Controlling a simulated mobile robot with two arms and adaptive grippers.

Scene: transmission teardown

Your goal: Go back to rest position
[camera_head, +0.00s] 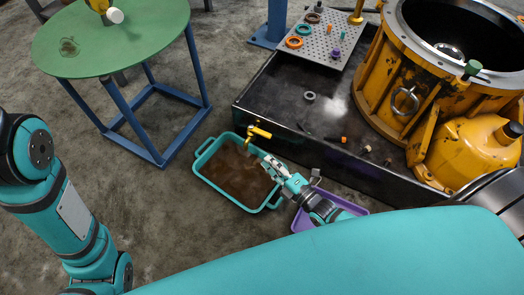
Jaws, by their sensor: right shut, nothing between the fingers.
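My right gripper (270,162) reaches in from the lower right, over the right side of a teal tub (203,158) of brown liquid. Its fingers are shut and empty, just below a yellow tap (259,132). I cannot tell whether it touches the tap. My left arm stands at the left edge, its teal links folded. My left gripper is not in view.
A black bench tray (300,100) holds a large yellow transmission housing (385,90) and a perforated plate (330,42) with rings. A purple tray (300,222) lies under my right arm. A green round table (110,40) stands upper left. Floor between is clear.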

